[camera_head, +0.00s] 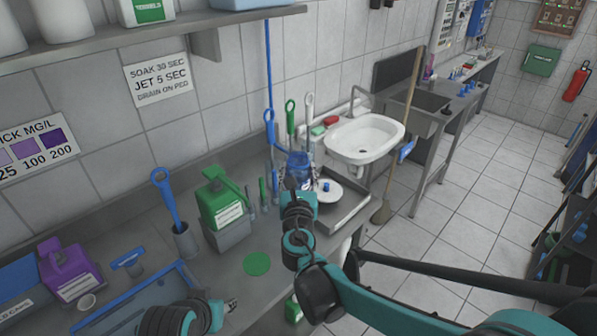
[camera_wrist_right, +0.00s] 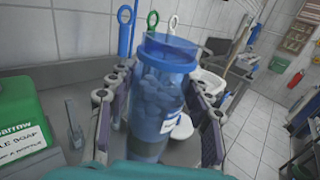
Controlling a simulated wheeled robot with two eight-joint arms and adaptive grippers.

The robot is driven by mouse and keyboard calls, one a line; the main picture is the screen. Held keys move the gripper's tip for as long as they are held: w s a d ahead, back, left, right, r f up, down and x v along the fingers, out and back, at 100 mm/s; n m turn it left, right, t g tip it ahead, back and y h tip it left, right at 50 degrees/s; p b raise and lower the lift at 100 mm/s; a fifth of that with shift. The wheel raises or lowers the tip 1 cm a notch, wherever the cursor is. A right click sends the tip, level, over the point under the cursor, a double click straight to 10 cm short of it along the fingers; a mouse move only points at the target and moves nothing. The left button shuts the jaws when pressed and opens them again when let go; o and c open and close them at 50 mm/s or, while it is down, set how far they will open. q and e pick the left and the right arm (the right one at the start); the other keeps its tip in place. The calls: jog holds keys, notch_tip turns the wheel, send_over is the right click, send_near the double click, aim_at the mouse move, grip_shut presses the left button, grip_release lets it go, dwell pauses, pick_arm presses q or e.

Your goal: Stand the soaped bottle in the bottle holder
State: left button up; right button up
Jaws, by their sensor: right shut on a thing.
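The bottle (camera_head: 299,164) is a clear blue cylinder with pale foam-like contents and a white label. It also shows large and nearly upright in the right wrist view (camera_wrist_right: 160,92). My right gripper (camera_wrist_right: 161,82) is shut on its sides, a finger on each side; in the head view the gripper (camera_head: 298,188) is over the back right of the counter. I cannot tell for certain which thing is the bottle holder. A white round dish with a blue knob (camera_head: 326,189) is just right of the bottle, on a metal tray. My left arm shows at the bottom left; its fingers are unclear.
A green soap bottle (camera_head: 219,203) stands in a grey box. A blue brush (camera_head: 165,195) stands in a grey cup (camera_head: 185,240). A green disc (camera_head: 257,263) lies on clear counter. Upright brushes stand behind the bottle. A white sink (camera_head: 364,138) is to the right.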

pick_arm(q)
jog(key=shift+f, duration=0.2)
pick_arm(e)
jog(key=shift+f, duration=0.25)
pick_arm(q)
jog(key=shift+f, duration=0.1)
pick_arm(e)
jog(key=shift+f, duration=0.1)
pick_arm(q)
jog(key=shift+f+b, duration=0.6)
jog(key=shift+b, duration=0.25)
pick_arm(e)
jog(key=shift+f, duration=0.75)
pick_arm(q)
jog(key=shift+f+b, duration=0.85)
jog(key=shift+f, duration=0.05)
pick_arm(e)
jog(key=shift+f, duration=1.05)
pick_arm(q)
jog(key=shift+f, duration=0.1)
pick_arm(e)
jog(key=shift+f, duration=0.15)
pick_arm(q)
jog(key=shift+f+b, duration=1.6)
jog(key=shift+b, duration=0.1)
pick_arm(e)
jog(key=shift+f, duration=1.95)
